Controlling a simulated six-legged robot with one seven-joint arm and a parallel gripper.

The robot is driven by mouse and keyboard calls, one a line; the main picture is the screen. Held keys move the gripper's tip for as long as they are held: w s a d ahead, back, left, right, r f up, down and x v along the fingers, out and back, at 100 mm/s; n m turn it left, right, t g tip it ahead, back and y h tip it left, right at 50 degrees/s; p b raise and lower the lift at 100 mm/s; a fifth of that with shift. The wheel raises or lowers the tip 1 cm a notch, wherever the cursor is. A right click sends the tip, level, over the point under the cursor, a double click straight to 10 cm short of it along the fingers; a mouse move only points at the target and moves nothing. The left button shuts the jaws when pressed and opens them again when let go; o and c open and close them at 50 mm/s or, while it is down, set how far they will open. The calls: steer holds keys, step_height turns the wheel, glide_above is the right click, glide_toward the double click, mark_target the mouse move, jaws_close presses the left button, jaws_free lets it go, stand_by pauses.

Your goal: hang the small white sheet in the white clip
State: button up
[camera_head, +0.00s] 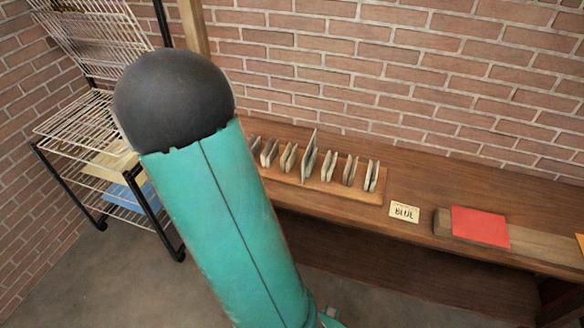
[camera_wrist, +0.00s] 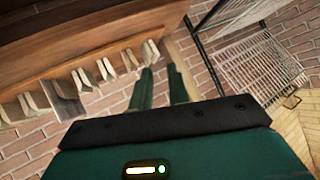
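My gripper (camera_wrist: 160,72) shows in the wrist view as two green fingers with a gap between them and nothing visible in it. In the head view my own arm covers the left middle, and the fingers are not seen. A row of several pale, thin upright pieces (camera_head: 328,165) stands on a wooden strip on the bench. They look like paired plates or clips, and one is taller than the others. The row also shows in the wrist view (camera_wrist: 106,70), left of my fingers and apart from them. I cannot pick out the small white sheet or the white clip.
A red sheet (camera_head: 480,226) rests on a wooden block. A wire rack (camera_head: 85,120) with pale yellow and blue sheets (camera_head: 128,194) stands left. A brick wall closes the back.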

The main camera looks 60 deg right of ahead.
steer(key=s+d+f+m+g+h, duration=0.1)
steer(key=s+d+f+g+h, duration=0.2)
steer(key=s, duration=0.4)
steer(key=s+d+f+m+h, duration=0.1)
steer(key=s+d+f+h, duration=0.2)
steer(key=s+d, duration=0.25)
steer(key=s+d+f+m+g+h, duration=0.1)
steer(key=s+d+f+g+h, duration=0.2)
steer(key=s, duration=0.4)
steer(key=shift+t, duration=0.6)
steer(key=shift+w+d+r, duration=0.1)
steer(key=shift+w+d, duration=0.1)
steer(key=shift+d, duration=1.65)
steer(key=shift+w+d+r, duration=0.1)
steer(key=shift+w+d, duration=0.15)
steer(key=shift+d, duration=1.55)
steer(key=shift+w+d+r, duration=0.1)
steer(key=shift+w+d, duration=0.1)
steer(key=shift+d, duration=1.65)
jaws_close()
step_height(320, 180, up, 8)
steer(key=shift+f, duration=0.25)
steer(key=shift+a, duration=0.1)
